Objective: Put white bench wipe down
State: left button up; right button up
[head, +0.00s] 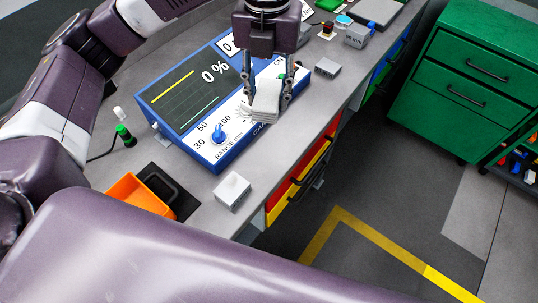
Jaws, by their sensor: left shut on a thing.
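The white bench wipe (265,103) is a folded, pale cloth hanging between the fingers of my left gripper (267,92). The gripper points down and is shut on it. The wipe is in front of the right part of the blue instrument's panel; whether it touches the panel or the bench cannot be told. The grey bench (305,112) runs from lower left to upper right. My right gripper is not in view.
The blue instrument (226,157) with a dark screen stands on the bench. A white block (232,190), an orange bin (137,194) and a small grey block (327,67) are nearby. Bare bench lies right of the instrument. A green cabinet (462,75) stands across the floor.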

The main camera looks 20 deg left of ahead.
aim_at(269, 157)
pick_arm(q)
jog(key=shift+r+m, duration=0.1)
jog(key=shift+m, duration=0.2)
jog(key=shift+d+f, duration=0.1)
jog(key=shift+f, duration=0.1)
notch_tip(269, 157, down, 20)
jog(key=shift+r+p, duration=0.2)
jog(key=shift+p, duration=0.9)
jog(key=shift+f, duration=0.1)
jog(key=o, duration=1)
notch_tip(269, 157, up, 12)
jog(key=b, duration=0.2)
jog(key=shift+b, duration=0.3)
